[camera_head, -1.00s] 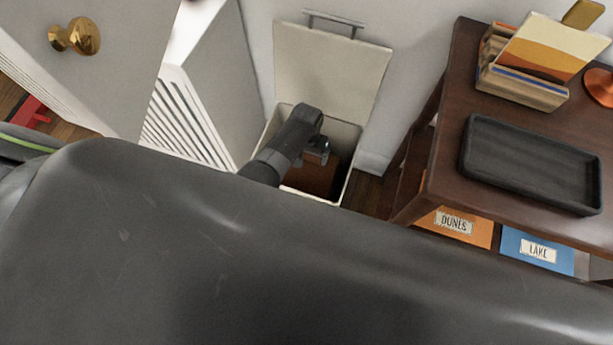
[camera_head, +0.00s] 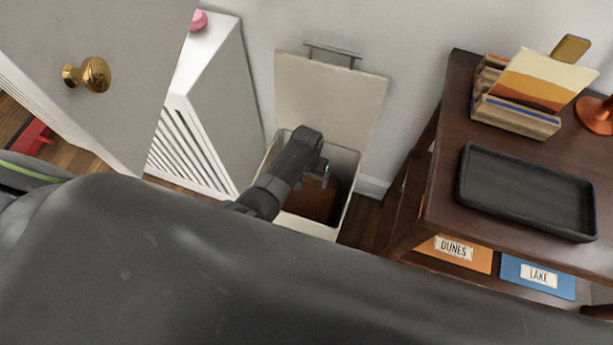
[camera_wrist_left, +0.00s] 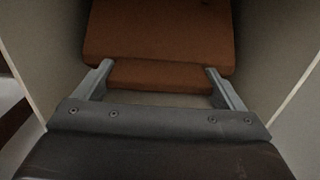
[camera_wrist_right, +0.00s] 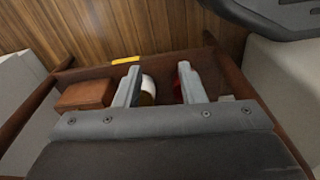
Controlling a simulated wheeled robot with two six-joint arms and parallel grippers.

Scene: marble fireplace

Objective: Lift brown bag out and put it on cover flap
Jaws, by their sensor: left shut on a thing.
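The brown bag (camera_head: 318,205) sits inside a cream bin (camera_head: 349,200) in the head view; its lower part is hidden. The bin's cover flap (camera_head: 330,95) stands raised against the wall, with a metal bar at its top. My left gripper (camera_head: 322,177) reaches down into the bin. In the left wrist view its fingers (camera_wrist_left: 160,74) straddle a narrow brown part of the bag (camera_wrist_left: 158,35) and are shut on it. My right gripper (camera_wrist_right: 158,80) shows only in the right wrist view, with its fingers apart and nothing visibly held.
A dark wooden table (camera_head: 440,190) with a black tray (camera_head: 525,190) and a card holder (camera_head: 515,115) stands right of the bin. A white slatted cabinet (camera_head: 205,110) is close on the left. A door with a brass knob (camera_head: 90,74) is further left.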

